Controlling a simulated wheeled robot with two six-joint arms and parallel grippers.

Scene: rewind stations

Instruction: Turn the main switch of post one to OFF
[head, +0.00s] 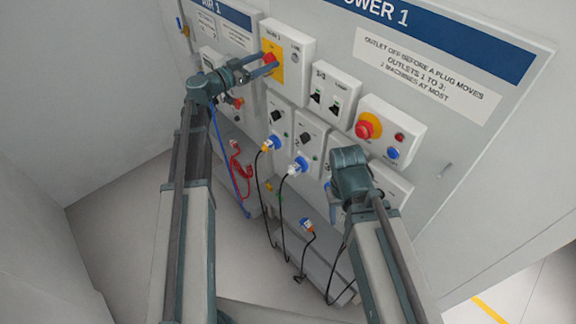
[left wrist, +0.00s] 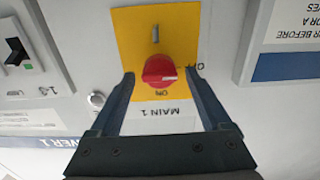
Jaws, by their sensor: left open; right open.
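The main switch is a red knob (left wrist: 158,70) on a yellow plate (left wrist: 185,22) lettered MAIN 1; in the head view the plate (head: 277,74) sits high on the POWER 1 panel. In the left wrist view the picture is upside down.
A red emergency button (head: 368,126) sits on a white box right of the switch. Below are outlets with blue plugs (head: 299,165), hanging black cables and a red coiled hose (head: 238,163). The left side of the floor is clear.

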